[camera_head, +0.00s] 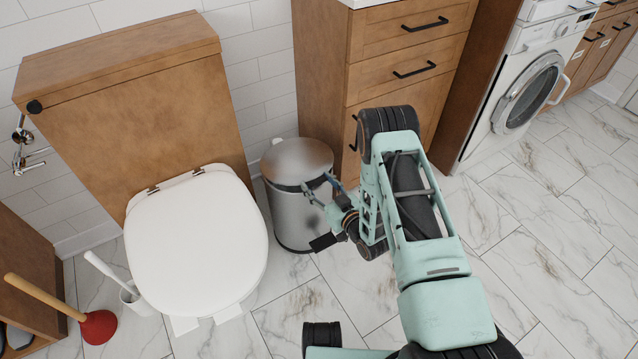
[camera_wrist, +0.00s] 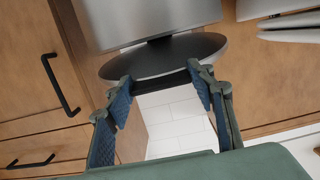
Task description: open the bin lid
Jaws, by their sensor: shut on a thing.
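The bin (camera_head: 293,222) is a round silver can standing on the floor between the toilet and the wooden cabinet. Its round metal lid (camera_head: 297,157) sits on top, with a dark band under its front edge. My gripper (camera_head: 319,188) is at the lid's front right edge. The wrist view looks upside down: the bin body (camera_wrist: 150,18) is at the top and the dark lid (camera_wrist: 165,57) below it. There my gripper (camera_wrist: 160,78) has its two blue-padded fingers spread across the lid's edge, shut on it. How far the lid is raised, if at all, I cannot tell.
The toilet (camera_head: 196,240) stands close on the left of the bin. The drawer cabinet (camera_head: 400,70) is close behind on the right. A plunger (camera_head: 97,326) and a toilet brush (camera_head: 135,296) stand at the lower left. The marble floor (camera_head: 540,265) is clear on the right.

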